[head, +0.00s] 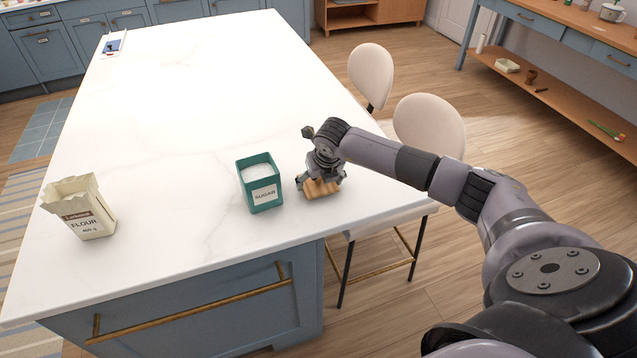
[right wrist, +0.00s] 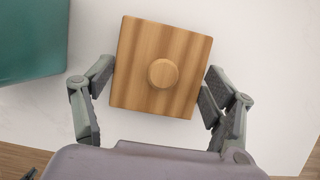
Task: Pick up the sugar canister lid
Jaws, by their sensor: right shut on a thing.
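The sugar canister lid (right wrist: 145,87) is a square wooden lid with a round knob (right wrist: 163,73). In the head view the lid (head: 322,188) is at the counter's right edge, partly hidden under my right gripper. My right gripper (right wrist: 155,90) has its fingers on two opposite sides of the lid, shut on it. In the head view my right gripper (head: 320,183) points down, just right of the canister. The sugar canister (head: 262,197) is teal, square, labelled SUGAR, open-topped with white sugar inside. Whether the lid touches the counter is hard to tell. My left gripper is not in view.
The white marble counter (head: 190,110) is mostly clear. A flour bag (head: 84,212) stands at the left. A small card stand (head: 112,44) is at the far end. Two pale chairs (head: 430,125) stand along the right side, close to my right arm.

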